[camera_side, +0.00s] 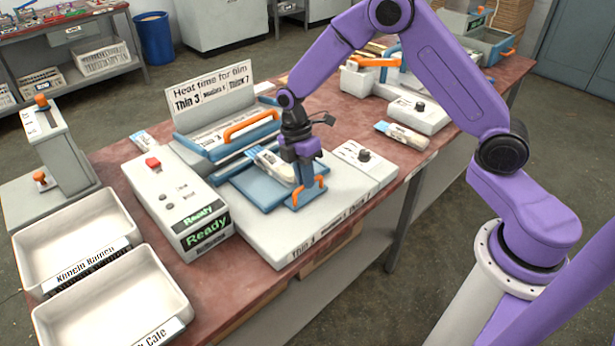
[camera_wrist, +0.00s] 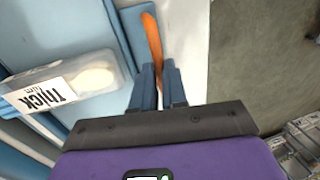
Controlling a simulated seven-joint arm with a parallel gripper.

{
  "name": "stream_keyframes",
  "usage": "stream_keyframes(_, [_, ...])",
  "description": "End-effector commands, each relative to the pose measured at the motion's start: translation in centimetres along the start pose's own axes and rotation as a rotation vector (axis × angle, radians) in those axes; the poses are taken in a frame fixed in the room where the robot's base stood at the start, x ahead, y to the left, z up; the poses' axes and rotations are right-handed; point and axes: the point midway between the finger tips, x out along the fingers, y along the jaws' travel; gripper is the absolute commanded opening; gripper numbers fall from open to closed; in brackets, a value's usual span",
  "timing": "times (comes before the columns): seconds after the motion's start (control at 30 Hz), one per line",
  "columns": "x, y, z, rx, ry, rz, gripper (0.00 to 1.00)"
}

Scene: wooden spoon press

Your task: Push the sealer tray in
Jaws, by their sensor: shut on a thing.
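The blue sealer tray (camera_side: 262,192) sticks out on the white base in front of the blue sealer bar. It has an orange handle (camera_side: 321,186) at its front edge, which also shows in the wrist view (camera_wrist: 152,38). My gripper (camera_side: 307,182) is shut on this handle, with its blue fingers on either side of it in the wrist view (camera_wrist: 158,80). A clear pack with a wooden spoon (camera_side: 270,165) lies on the tray; its label reads "Thick film" in the wrist view (camera_wrist: 60,92). The sealer lid's orange handle (camera_side: 250,126) stands behind the tray.
A white control box (camera_side: 175,195) showing "Ready" stands left of the tray. A knob box (camera_side: 364,165) stands right. A heat-time sign (camera_side: 210,95) rises behind. White bins (camera_side: 75,235) are at far left. Another spoon pack (camera_side: 402,137) lies at the back right.

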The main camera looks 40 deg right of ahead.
Motion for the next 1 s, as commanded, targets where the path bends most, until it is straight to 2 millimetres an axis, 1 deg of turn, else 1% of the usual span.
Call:
stream_keyframes(0.03, [-0.3, 0.6, 0.1, -0.001, 0.004, 0.024, 0.0])
stream_keyframes(0.07, [-0.3, 0.7, 0.1, -0.001, 0.004, 0.025, 0.0])
stream_keyframes(0.1, [-0.3, 0.7, 0.1, -0.001, 0.004, 0.025, 0.19])
stream_keyframes(0.17, [-0.3, 0.7, 0.1, 0.0, 0.005, 0.025, 0.38])
stream_keyframes(0.43, [-0.2, 0.4, 0.0, 0.0, 0.003, 0.017, 0.38])
stream_keyframes(0.57, [-0.7, 0.4, 0.0, 0.0, 0.003, 0.016, 0.38])
stream_keyframes(0.67, [-1.9, 0.4, 0.0, 0.0, 0.004, 0.019, 0.38])
stream_keyframes(0.77, [-3.7, 0.4, 0.0, 0.001, 0.005, 0.02, 0.38])
stream_keyframes(1.0, [-8.8, 0.3, 0.0, 0.0, 0.005, 0.022, 0.38])
